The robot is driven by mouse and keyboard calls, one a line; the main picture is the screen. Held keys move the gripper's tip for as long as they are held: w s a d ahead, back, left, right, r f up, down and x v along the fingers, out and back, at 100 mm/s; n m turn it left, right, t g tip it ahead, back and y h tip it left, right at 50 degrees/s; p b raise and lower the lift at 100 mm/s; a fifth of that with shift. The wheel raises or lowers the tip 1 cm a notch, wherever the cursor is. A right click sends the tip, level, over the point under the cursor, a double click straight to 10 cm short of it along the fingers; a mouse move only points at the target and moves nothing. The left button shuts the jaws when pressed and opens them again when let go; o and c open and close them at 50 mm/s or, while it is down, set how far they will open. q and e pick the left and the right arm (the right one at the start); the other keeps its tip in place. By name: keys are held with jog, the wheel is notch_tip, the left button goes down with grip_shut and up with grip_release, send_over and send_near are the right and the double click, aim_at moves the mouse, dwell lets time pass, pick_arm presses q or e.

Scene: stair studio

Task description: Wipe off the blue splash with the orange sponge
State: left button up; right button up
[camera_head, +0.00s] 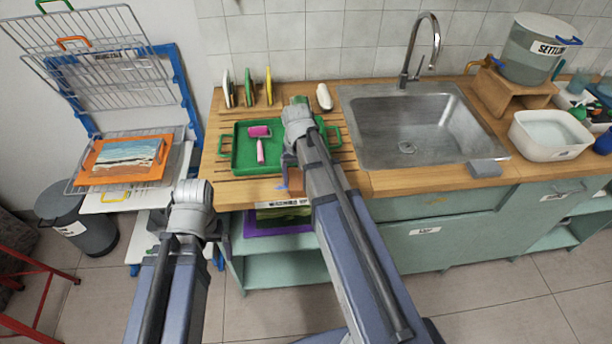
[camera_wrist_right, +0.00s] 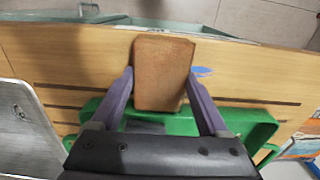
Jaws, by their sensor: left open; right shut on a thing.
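The orange sponge (camera_wrist_right: 163,72), a brownish-orange block, is held between the two purple fingers of my right gripper (camera_wrist_right: 160,82). In the head view the sponge (camera_head: 295,180) shows partly behind my right arm, over the front edge of the wooden counter. The blue splash (camera_wrist_right: 202,71) is a small flat patch on the wood, just right of the sponge in the wrist view. It also shows in the head view (camera_head: 282,187), left of the sponge. Whether the sponge touches the wood is unclear. My left gripper (camera_head: 190,192) is open and empty, in front of the counter; its fingertips are hard to see.
A green tray (camera_head: 237,165) with a pink roller (camera_head: 261,142) lies behind the splash. The steel sink (camera_head: 372,155) is to the right, with a grey block (camera_head: 486,168) at its front corner. A drying rack (camera_head: 90,70) and an orange-framed picture (camera_head: 160,170) stand left.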

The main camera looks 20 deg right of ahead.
jog(key=shift+a, duration=0.15)
jog(key=shift+w+a+f, duration=0.1)
jog(key=shift+w+a, duration=0.15)
jog(key=shift+a, duration=0.6)
jog(key=shift+w+a, duration=0.2)
jog(key=shift+a, duration=0.6)
jog(key=shift+w+a, duration=0.35)
jog(key=shift+a, duration=0.6)
jog(key=shift+w+a, duration=0.3)
jog(key=shift+a, duration=0.6)
jog(key=shift+d+r+p, duration=0.1)
jog(key=shift+r+p, duration=0.3)
jog(key=shift+r, duration=0.1)
notch_tip(320, 180, up, 5)
jog(key=p, duration=0.5)
jog(key=shift+r, duration=0.1)
